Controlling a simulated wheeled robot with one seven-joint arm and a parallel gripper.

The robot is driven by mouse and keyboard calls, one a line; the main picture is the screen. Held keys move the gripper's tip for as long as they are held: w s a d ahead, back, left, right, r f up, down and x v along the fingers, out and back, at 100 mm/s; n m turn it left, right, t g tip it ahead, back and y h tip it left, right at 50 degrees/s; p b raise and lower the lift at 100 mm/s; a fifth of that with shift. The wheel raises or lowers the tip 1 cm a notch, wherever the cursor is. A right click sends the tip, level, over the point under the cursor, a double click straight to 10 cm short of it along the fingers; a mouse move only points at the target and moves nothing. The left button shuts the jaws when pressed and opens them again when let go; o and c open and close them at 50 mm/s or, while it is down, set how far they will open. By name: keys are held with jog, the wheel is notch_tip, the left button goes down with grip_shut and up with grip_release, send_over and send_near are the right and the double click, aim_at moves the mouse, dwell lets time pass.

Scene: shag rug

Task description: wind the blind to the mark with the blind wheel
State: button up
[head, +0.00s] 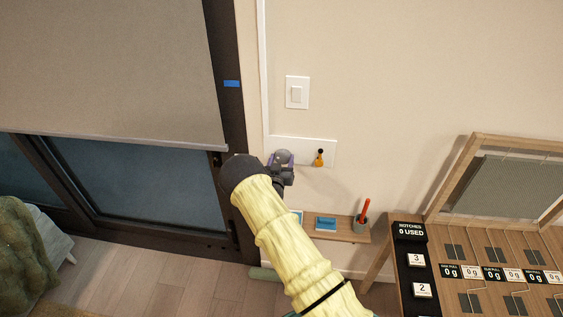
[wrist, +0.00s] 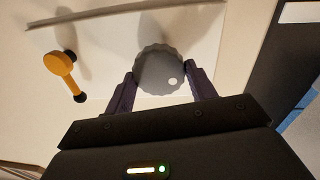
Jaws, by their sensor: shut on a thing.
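My gripper (wrist: 160,85) is shut on the wheel, one purple finger on each side. The blind (head: 110,70) is a grey-brown sheet partly down over the window, its bottom bar (head: 120,141) sloping across the picture. The blue mark (head: 231,84) is on the dark frame beside the blind, higher in the picture than the bar.
An orange crank handle (wrist: 60,65) sits beside the wheel on the same plate, close to my left finger. A light switch (head: 297,92) is above. A wooden display table (head: 450,245) stands at the right.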

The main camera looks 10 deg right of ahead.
jog(key=shift+f+m, duration=0.1)
jog(key=shift+m, duration=0.2)
